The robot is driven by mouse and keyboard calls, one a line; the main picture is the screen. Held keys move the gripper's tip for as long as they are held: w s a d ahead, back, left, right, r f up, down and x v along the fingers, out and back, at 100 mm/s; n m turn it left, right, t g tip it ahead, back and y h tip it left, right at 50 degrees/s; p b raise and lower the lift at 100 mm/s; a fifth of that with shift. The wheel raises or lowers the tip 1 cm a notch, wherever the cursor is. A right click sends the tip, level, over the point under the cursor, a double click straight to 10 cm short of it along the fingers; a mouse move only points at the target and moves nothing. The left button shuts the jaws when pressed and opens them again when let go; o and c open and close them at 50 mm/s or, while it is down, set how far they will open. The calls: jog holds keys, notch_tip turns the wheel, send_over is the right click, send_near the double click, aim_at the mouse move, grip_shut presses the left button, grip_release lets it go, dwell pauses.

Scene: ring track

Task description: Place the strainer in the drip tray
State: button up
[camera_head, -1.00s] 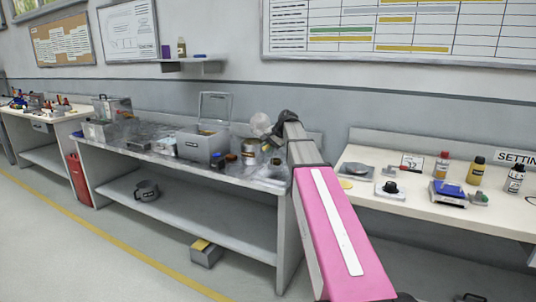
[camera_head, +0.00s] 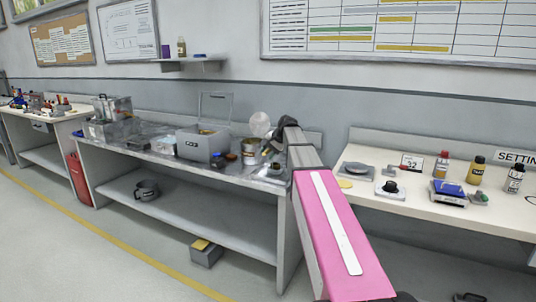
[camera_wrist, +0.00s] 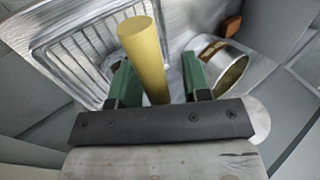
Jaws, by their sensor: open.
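My gripper (camera_wrist: 157,64) has two green fingers spread open, with a yellow cylindrical handle (camera_wrist: 143,55) standing between them. The handle looks like part of the strainer, but no mesh bowl shows clearly. A wire-gridded metal tray (camera_wrist: 72,48), which looks like the drip tray, lies beyond the left finger in the wrist view. In the head view my gripper (camera_head: 268,151) is small, over the right end of the grey workbench (camera_head: 225,176). I cannot tell whether the fingers touch the handle.
An open tin (camera_wrist: 226,64) stands close to the right finger. A white table with bottles (camera_head: 442,165) is at the right.

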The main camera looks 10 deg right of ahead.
jog(key=v, duration=1.2)
jog(key=s+a+f+n+g+h, duration=0.1)
jog(key=s+a+f, duration=0.1)
jog(key=s+f, duration=0.65)
jog(key=s+a+f+n+g+h, duration=0.1)
jog(key=s+a+f+n, duration=0.15)
jog(key=f, duration=1.15)
jog(key=s+a+f+n+g+h, duration=0.1)
jog(key=s+f+n+g+h, duration=0.1)
jog(key=s+f, duration=1.6)
jog(key=shift+s+n+h, duration=0.4)
jog(key=shift+n+h, duration=0.3)
jog(key=shift+n, duration=0.15)
